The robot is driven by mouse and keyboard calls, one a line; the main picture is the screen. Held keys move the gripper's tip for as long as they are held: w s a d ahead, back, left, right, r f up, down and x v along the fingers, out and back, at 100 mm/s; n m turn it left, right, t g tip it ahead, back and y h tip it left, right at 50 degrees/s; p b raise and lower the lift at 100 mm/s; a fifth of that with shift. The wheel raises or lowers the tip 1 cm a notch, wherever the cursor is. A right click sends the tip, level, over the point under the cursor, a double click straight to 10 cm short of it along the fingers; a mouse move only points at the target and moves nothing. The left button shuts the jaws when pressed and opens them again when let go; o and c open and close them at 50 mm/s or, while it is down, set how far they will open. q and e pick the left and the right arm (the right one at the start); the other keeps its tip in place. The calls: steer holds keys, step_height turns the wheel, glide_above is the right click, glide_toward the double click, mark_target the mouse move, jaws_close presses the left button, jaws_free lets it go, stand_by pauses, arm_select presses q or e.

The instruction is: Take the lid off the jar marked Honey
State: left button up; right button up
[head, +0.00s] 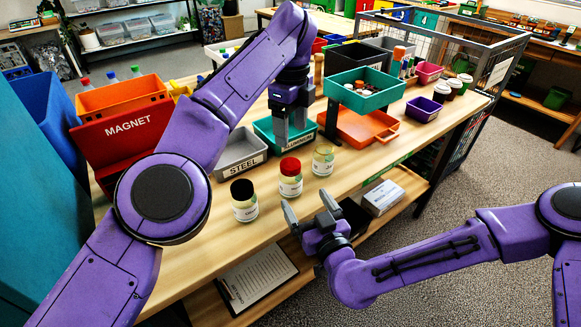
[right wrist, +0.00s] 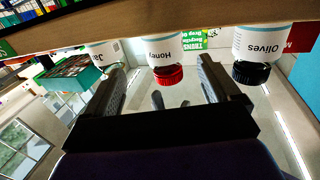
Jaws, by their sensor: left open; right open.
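The Honey jar (head: 290,183) stands upright with its red lid (head: 290,166) on, in the middle of a row of three jars near the table's front edge. Its Honey label shows in the right wrist view, upside down, where the jar (right wrist: 164,52) appears between my right fingers. The black-lidded Olives jar (head: 244,208) is left of it; a third jar with a pale gold lid (head: 323,160) is right. My right gripper (head: 308,207) is open and empty, just in front of the row. My left gripper (head: 291,132) is open and empty, above and behind the Honey jar.
A grey STEEL bin (head: 240,163) and a green bin (head: 265,132) sit behind the jars. A raised teal tray (head: 366,101) stands over an orange bin (head: 362,128) to the right. A red MAGNET bin (head: 122,146) is at left. A clipboard (head: 257,280) lies on the lower shelf.

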mark_target(295, 186)
steer(key=w+a, duration=0.1)
steer(key=w+a+r, duration=0.1)
steer(key=w, duration=0.1)
steer(key=shift+w+a+r, duration=0.15)
steer(key=shift+w+a, duration=0.1)
arm_select(q)
steer(key=shift+s+a, duration=0.1)
steer(key=shift+s, duration=0.6)
arm_select(e)
steer(key=w, duration=0.1)
steer(key=w+a, duration=0.1)
steer(key=w, duration=0.1)
steer(key=w+f, duration=0.1)
steer(key=w, duration=0.1)
steer(key=shift+a+f, duration=0.1)
steer(key=shift+a, duration=0.05)
arm_select(q)
steer(key=shift+s+r, duration=0.35)
steer(key=shift+s, duration=0.1)
arm_select(e)
steer(key=shift+s+r, duration=0.3)
steer(key=shift+s, duration=0.1)
steer(key=shift+c, duration=1.3)
arm_select(q)
steer(key=shift+w+f, duration=0.1)
steer(key=shift+w, duration=0.05)
arm_select(e)
steer(key=shift+w+f, duration=0.1)
steer(key=c, duration=1)
steer(key=o, duration=1.3)
